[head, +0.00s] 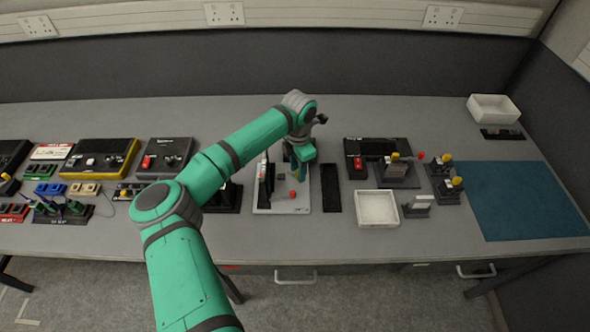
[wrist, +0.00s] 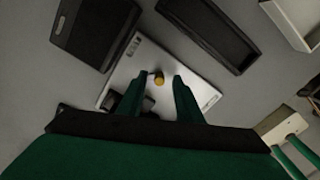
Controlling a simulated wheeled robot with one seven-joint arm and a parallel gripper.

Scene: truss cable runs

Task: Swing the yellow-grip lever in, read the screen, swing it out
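The yellow grip (wrist: 158,79) of the lever shows as a small round knob in the wrist view, over a white base plate (wrist: 119,75). My gripper (wrist: 161,78) is open, its two green fingers on either side of the grip with gaps visible; I cannot tell its height over it. In the head view the plate (head: 265,209) lies mid-table, with my gripper (head: 299,176) above its right part. My arm hides the yellow grip there. A dark upright panel (head: 265,182), perhaps the screen, stands on the plate's left; its face is not readable.
A narrow black tray (head: 331,188) lies close right of the plate. Beyond it are a white tray (head: 377,208) and stands with yellow knobs (head: 396,157). Several dark devices stand left, including a yellow-edged box (head: 101,158). A blue mat (head: 525,202) lies clear at far right.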

